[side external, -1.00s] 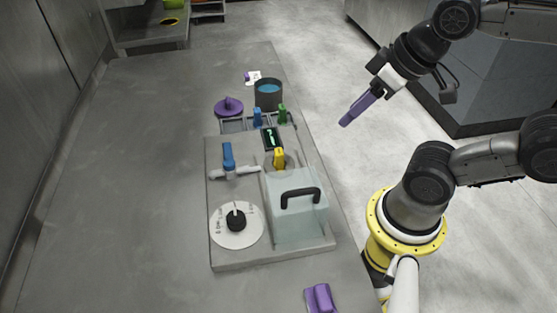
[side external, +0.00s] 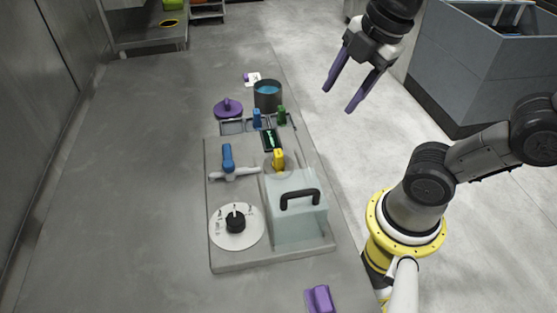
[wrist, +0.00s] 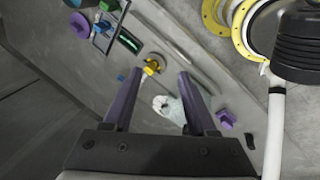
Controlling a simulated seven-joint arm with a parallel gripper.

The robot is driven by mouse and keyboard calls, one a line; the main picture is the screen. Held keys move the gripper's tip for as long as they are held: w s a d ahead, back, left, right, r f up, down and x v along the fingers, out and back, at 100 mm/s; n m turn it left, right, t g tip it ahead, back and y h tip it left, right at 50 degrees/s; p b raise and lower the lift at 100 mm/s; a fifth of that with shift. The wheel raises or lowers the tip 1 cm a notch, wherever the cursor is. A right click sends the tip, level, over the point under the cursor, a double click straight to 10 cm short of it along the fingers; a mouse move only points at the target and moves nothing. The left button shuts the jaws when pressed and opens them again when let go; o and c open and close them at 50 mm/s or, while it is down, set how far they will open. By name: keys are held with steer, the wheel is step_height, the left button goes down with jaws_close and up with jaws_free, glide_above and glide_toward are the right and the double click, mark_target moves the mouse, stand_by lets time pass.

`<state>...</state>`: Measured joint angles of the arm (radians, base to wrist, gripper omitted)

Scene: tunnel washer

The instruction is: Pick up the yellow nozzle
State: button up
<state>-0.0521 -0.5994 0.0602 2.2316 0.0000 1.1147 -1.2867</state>
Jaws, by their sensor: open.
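The yellow nozzle (side external: 279,158) stands on the grey washer panel, just behind the clear box with the black handle. It also shows in the wrist view (wrist: 151,68), ahead of and between my fingers. My gripper (side external: 341,98) is open and empty, with two long purple fingers. It hangs in the air to the right of the table's far half, well above and apart from the nozzle. In the wrist view my gripper (wrist: 152,82) shows both fingers spread wide.
The clear box (side external: 299,212), a blue-handled valve (side external: 228,158) and a dial (side external: 236,223) share the panel with the nozzle. Behind are a rack with a blue nozzle (side external: 257,117) and a green nozzle (side external: 282,115), a dark pot (side external: 268,95) and a purple lid (side external: 228,107). The table's left is clear.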

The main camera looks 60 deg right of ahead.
steer(key=w+a+r+n+g, duration=0.1)
steer(key=w+a+n+g, duration=0.15)
steer(key=w+n, duration=0.4)
steer(key=n+g, duration=0.1)
steer(key=n, duration=0.4)
glide_above(278, 152)
steer(key=f, duration=1.1)
steer(key=shift+s+a, duration=0.2)
steer(key=shift+a, duration=0.15)
steer(key=shift+w+d+f, duration=0.1)
steer(key=shift+d+f, duration=0.05)
steer(key=shift+f, duration=1.25)
steer(key=shift+w+d+f, duration=0.1)
steer(key=shift+d+f, duration=0.05)
steer(key=shift+f, duration=1.25)
jaws_close()
